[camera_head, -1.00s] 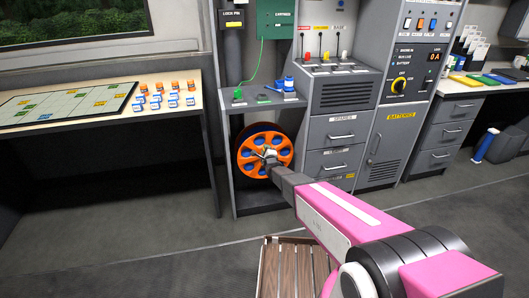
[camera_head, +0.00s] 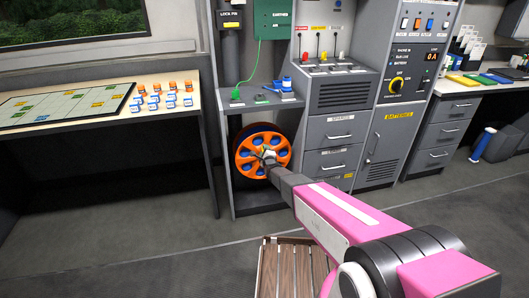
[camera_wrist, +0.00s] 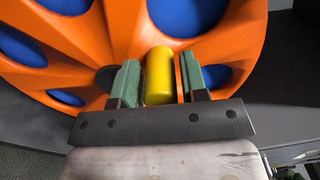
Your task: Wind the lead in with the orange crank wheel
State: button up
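The orange crank wheel (camera_head: 246,160) stands upright in the open bay under the grey counter. It has blue showing through its round holes. In the wrist view the wheel (camera_wrist: 105,30) fills the upper part, with a yellow knob (camera_wrist: 159,80) projecting from it. My gripper (camera_head: 266,155) is at the wheel's face. In the wrist view the green fingers of my gripper (camera_wrist: 161,82) stand on either side of the yellow knob. A narrow orange strip shows between the knob and the right finger; contact on the left is unclear. The lead on the drum is hidden behind the wheel.
A green lead (camera_head: 257,62) runs from the green box (camera_head: 272,22) down to the counter above the wheel. Grey drawers (camera_head: 329,162) stand close right of the bay. A wooden slatted crate (camera_head: 290,270) is on the floor below my arm. The floor at left is clear.

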jog(key=v, duration=1)
jog(key=shift+s+d, duration=0.1)
jog(key=shift+s, duration=0.05)
jog(key=s+d+r+n+g+h, duration=0.1)
jog(key=s+d+n+g+h, duration=0.1)
jog(key=s+d+n+g, duration=0.4)
jog(key=s+d+r+n+g+h, duration=0.1)
jog(key=d+n+g+h, duration=0.15)
jog(key=d, duration=0.55)
jog(key=s+d+r+n+g, duration=0.3)
jog(key=s+d+n+g, duration=0.1)
jog(key=s, duration=0.5)
jog(key=s+d+r+n+g+h, duration=0.1)
jog(key=s+d+r+n+g, duration=0.2)
jog(key=s+d+n, duration=0.3)
jog(key=s+g, duration=0.1)
jog(key=s, duration=0.2)
jog(key=shift+s+d+g, duration=0.2)
jog(key=shift+d+g, duration=0.1)
jog(key=shift+g, duration=0.05)
jog(key=shift+n, duration=0.25)
